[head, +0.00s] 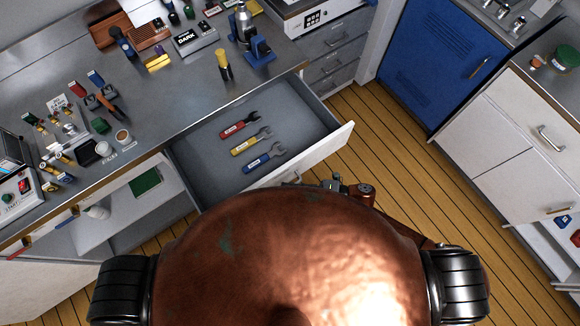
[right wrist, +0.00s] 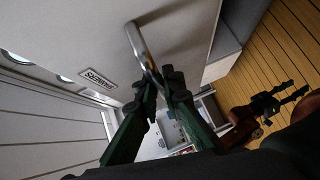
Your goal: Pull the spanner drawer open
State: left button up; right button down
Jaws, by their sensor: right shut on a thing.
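The spanner drawer (head: 212,163) is pulled well out from under the bench in the head view. Red (head: 240,125), yellow (head: 250,140) and blue (head: 264,156) spanners lie inside it. In the right wrist view its pale front (right wrist: 185,35) bears a "SPANNERS" label (right wrist: 98,79) and a metal bar handle (right wrist: 140,45). My right gripper (right wrist: 165,82) is shut on the lower end of that bar in this view. In the head view my body hides most of this arm. A copper arm with a dark gripper (right wrist: 280,100), seemingly my left, shows at the right; its jaw state is unclear.
The grey bench (head: 150,95) carries tools, bottles and small boxes. A blue cabinet door (head: 435,65) and white cabinets (head: 520,150) stand to the right. Bare wooden floor (head: 400,150) lies between them and the drawer.

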jog(key=c, duration=2.1)
grip_release()
jog(key=v, duration=1.2)
